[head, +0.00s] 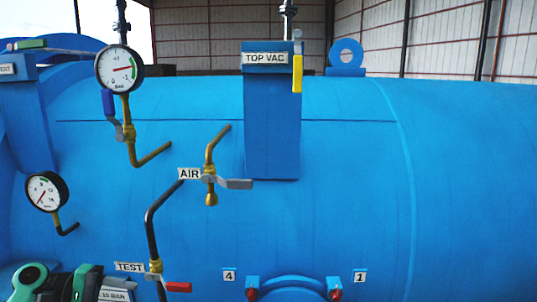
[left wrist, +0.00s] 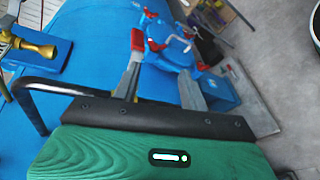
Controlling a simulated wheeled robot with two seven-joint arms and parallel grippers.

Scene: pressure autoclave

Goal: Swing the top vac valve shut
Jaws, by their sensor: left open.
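The top vac valve has a yellow lever (head: 297,72) that hangs straight down at the right side of a blue bracket. The bracket carries the TOP VAC label (head: 265,58), and a thin upright pipe (head: 288,24) rises above it. My left arm's green and black links show at the lower left of the head view, well below and left of the lever. In the left wrist view my left gripper (left wrist: 162,74) is open, with its grey fingers apart over the blue vessel. The yellow lever is not seen there. My right gripper is in neither view.
The blue vessel (head: 340,210) fills most of the head view. Pressure gauges (head: 119,68), a grey AIR lever (head: 235,184) and a red TEST lever (head: 178,287) stand out from it. A dark bent pipe (head: 150,225) rises from TEST. Around the yellow lever's right side is clear.

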